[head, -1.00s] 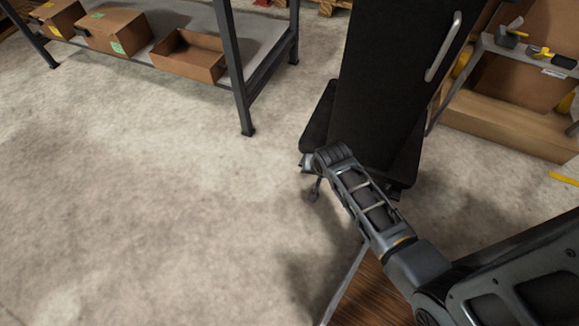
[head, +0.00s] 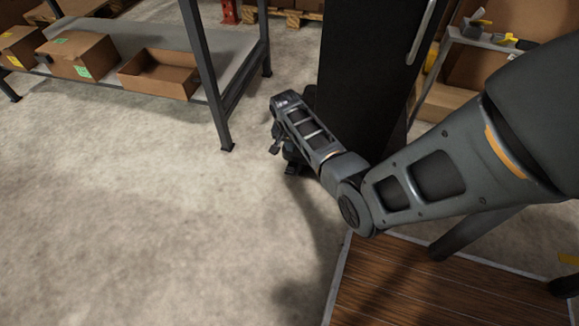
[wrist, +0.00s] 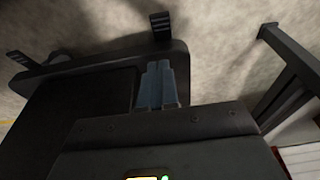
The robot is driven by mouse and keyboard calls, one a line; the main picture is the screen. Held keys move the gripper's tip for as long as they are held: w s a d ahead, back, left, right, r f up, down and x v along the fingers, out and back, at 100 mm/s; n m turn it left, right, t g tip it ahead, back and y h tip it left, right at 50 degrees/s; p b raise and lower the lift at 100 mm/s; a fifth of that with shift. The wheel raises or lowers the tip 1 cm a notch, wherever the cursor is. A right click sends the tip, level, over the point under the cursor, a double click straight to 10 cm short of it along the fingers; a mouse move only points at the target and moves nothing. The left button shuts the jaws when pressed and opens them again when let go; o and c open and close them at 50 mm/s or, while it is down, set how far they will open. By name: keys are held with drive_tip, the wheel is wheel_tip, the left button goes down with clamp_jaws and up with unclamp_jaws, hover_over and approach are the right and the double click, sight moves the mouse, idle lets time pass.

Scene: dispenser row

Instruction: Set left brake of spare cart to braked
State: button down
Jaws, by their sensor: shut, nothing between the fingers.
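The spare cart (head: 365,85) is a tall black panel with a grey handle, standing on the floor at the middle right of the head view. In the wrist view its dark base plate (wrist: 80,72) lies beneath my gripper (wrist: 160,66). Two short brake pedals with ribbed tips stick out past the plate's edge, one at the top middle (wrist: 160,24) and one at the far left (wrist: 18,57). My gripper is shut and empty, apart from both pedals in the picture. Pedal positions, braked or free, cannot be told. In the head view my arm hides the cart's lower left corner.
A grey-legged shelf (head: 208,85) with cardboard boxes (head: 78,56) stands left of the cart. Its leg (wrist: 290,65) shows at the right of the wrist view. A wood-topped surface (head: 420,290) is at the lower right. The floor at left is clear.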

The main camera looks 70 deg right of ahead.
drive_tip(key=b, duration=0.7)
hover_over(292, 170)
drive_tip(key=f, duration=1.2)
drive_tip(key=shift+a+f, duration=0.25)
drive_tip(key=shift+a, duration=0.05)
drive_tip(key=shift+a+f+b, duration=0.15)
drive_tip(key=shift+f+b, duration=0.35)
drive_tip(key=shift+f, duration=0.1)
